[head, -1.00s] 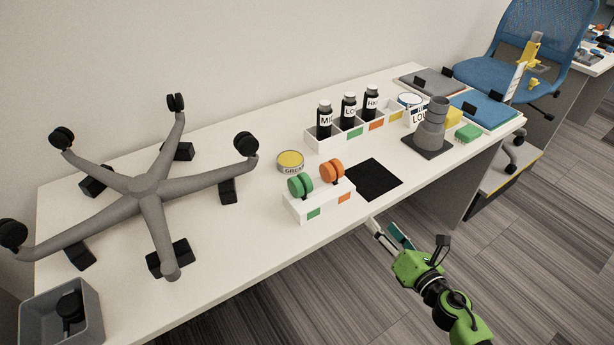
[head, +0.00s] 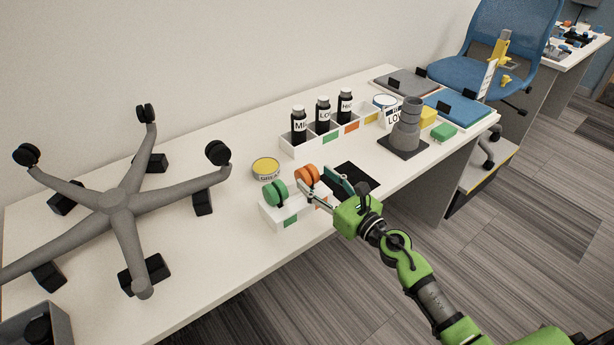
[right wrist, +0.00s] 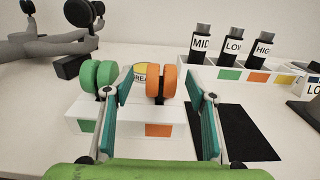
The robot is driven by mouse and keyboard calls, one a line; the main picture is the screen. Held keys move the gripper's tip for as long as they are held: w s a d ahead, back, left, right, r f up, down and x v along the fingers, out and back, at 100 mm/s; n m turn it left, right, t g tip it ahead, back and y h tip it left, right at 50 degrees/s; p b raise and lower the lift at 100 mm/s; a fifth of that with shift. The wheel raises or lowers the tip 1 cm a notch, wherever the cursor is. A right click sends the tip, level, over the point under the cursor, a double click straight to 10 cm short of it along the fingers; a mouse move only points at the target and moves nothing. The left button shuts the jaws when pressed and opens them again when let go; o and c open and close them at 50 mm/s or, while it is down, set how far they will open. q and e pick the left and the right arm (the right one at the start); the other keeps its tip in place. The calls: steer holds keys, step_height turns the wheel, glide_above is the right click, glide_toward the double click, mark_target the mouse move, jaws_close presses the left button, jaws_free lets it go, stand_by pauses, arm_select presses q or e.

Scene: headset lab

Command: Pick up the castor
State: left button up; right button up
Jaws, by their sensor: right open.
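An orange castor (head: 307,175) and a green castor (head: 275,193) stand in a white holder (head: 270,219) with colour labels. In the right wrist view the orange castor (right wrist: 161,84) shows between the open fingers, a little beyond them, and the green castor (right wrist: 98,76) is outside the left finger. My right gripper (head: 321,182) is open and empty at the holder's front right, its fingers (right wrist: 160,95) pointing at the orange castor. More black castors sit on the legs of a grey chair base (head: 116,203) at the left. One black castor lies in a grey bin (head: 58,318) at the bottom left.
A yellow-topped grease tin (head: 265,168) stands behind the holder. A white rack (head: 296,147) with labelled black bottles is farther back. A black mat (head: 361,179) lies right of the holder, with a grey stepped post (head: 405,130) beyond it.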

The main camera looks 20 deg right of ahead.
mark_target(307, 170)
steer(key=x, duration=0.5)
steer(key=shift+w+f, duration=0.15)
steer(key=shift+w, duration=0.05)
steer(key=shift+d, duration=0.1)
steer(key=c, duration=1.2)
